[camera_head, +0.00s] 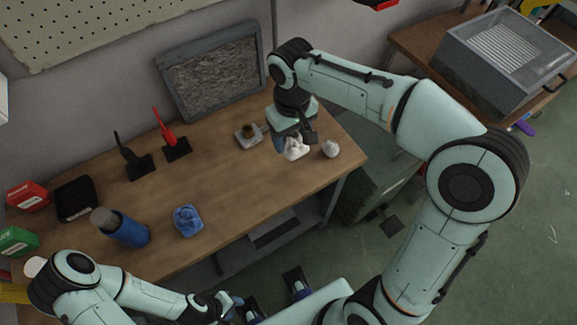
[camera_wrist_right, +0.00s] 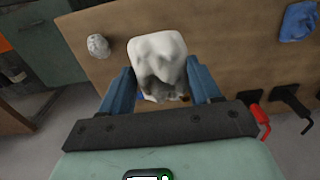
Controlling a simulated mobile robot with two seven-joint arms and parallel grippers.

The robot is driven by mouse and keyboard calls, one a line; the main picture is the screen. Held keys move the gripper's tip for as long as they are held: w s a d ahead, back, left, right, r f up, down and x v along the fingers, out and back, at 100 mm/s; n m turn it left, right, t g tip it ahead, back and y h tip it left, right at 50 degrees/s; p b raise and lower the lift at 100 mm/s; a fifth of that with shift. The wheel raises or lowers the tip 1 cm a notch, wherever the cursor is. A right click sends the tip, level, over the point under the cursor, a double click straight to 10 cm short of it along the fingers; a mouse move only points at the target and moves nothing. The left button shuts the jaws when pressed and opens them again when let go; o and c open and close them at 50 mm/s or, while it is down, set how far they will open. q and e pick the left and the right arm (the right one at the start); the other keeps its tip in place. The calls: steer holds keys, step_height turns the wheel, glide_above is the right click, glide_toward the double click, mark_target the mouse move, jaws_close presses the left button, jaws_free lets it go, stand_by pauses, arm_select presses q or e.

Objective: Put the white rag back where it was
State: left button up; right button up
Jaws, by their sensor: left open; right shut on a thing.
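The white rag (camera_head: 296,149) is a crumpled white lump at the right part of the wooden workbench (camera_head: 250,178). My right gripper (camera_head: 284,143) is shut on it from above. In the right wrist view the white rag (camera_wrist_right: 158,55) sits between the two blue fingers; its lower side is in shadow. I cannot tell whether the rag touches the bench top. My left gripper (camera_head: 232,303) is open and empty, low in the head view, off the bench's front edge.
A pale grey lump (camera_head: 330,149) lies just right of the rag, near the bench's right edge. A small metal piece with a brown knob (camera_head: 248,135) stands to its left. A blue rag (camera_head: 188,220) and blue cylinder (camera_head: 126,229) are further left. The middle of the bench is clear.

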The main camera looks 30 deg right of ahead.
mark_target(291, 145)
step_height(291, 145, down, 16)
steer(key=shift+r+b, duration=0.1)
steer(key=shift+b, duration=0.85)
steer(key=o, duration=1)
steer(key=shift+r, duration=0.1)
step_height(291, 145, up, 12)
steer(key=shift+f+p, duration=0.1)
steer(key=shift+p, duration=0.75)
